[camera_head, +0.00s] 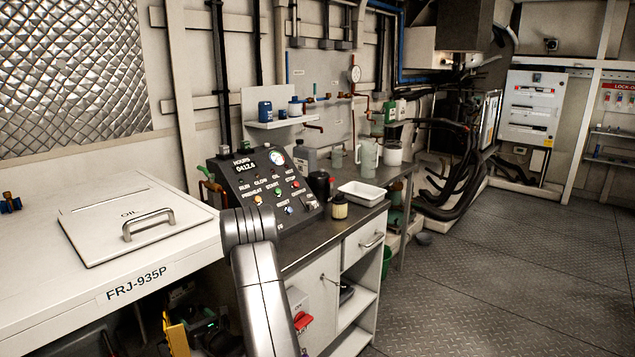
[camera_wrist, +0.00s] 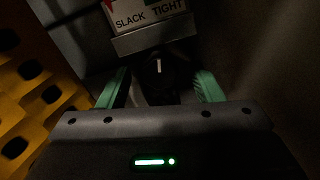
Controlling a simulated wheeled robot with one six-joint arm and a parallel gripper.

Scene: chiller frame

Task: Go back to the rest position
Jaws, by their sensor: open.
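In the wrist view my gripper (camera_wrist: 162,76) is open, with one green finger on each side. A dark round knob (camera_wrist: 158,67) with a white mark shows between the fingers. The fingers stand on either side of it; I cannot tell whether they touch it. Just above it is a plate with a label (camera_wrist: 145,14) reading SLACK and TIGHT. In the head view my arm reaches down in front of the control panel (camera_head: 268,187), and I cannot make out my gripper clearly there.
A yellow perforated part (camera_wrist: 32,75) is close at the left in the wrist view. In the head view the white cabinet with the OIL lid (camera_head: 125,225) is at left. The counter (camera_head: 320,240) holds a white tray (camera_head: 361,194) and several containers. The floor (camera_head: 490,280) at right is clear.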

